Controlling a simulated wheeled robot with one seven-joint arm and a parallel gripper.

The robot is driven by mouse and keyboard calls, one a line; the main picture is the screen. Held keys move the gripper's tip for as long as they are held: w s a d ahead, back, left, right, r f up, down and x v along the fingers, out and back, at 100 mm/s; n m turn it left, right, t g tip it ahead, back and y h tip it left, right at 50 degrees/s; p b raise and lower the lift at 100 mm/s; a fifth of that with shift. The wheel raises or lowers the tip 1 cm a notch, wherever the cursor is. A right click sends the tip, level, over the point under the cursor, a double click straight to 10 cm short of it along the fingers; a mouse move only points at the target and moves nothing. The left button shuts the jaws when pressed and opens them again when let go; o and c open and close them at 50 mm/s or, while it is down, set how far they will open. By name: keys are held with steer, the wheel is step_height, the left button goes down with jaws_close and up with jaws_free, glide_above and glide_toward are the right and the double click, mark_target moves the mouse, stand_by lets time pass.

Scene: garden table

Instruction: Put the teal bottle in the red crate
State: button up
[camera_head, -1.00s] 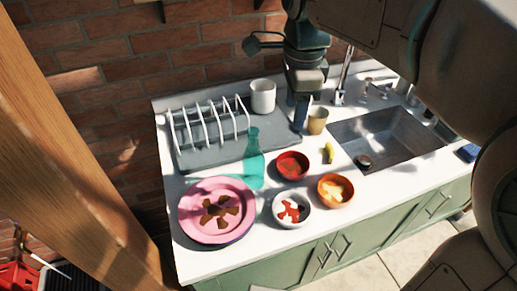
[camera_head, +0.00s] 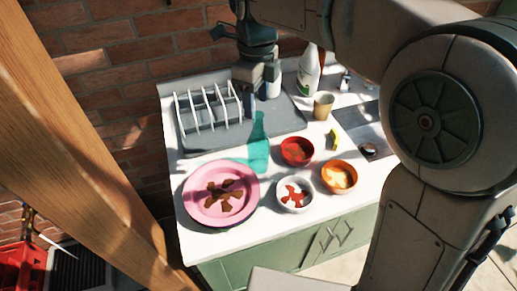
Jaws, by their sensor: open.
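The teal bottle (camera_head: 259,145) is see-through and stands upright on the white counter, between the pink plate and the red bowl, at the front edge of the grey drying mat. The red crate (camera_head: 18,262) is low at the far left edge of the view, partly cut off by the frame and lying beyond the wooden post. My gripper (camera_head: 258,92) is above the back of the mat, behind the bottle and apart from it.
A white dish rack (camera_head: 208,108) stands left of my gripper. A pink plate (camera_head: 221,193), red bowl (camera_head: 297,152), white bowl (camera_head: 294,194) and orange bowl (camera_head: 339,177) surround the bottle's front. A beige cup (camera_head: 323,105) and white bottle (camera_head: 309,70) stand right. A wooden post (camera_head: 75,150) rises at left.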

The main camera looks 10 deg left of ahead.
mark_target(258, 114)
steer(key=shift+d+f+p, duration=0.2)
steer(key=shift+f+p, duration=0.1)
steer(key=shift+f, duration=2.7)
steer(key=shift+w, duration=0.1)
jaws_close()
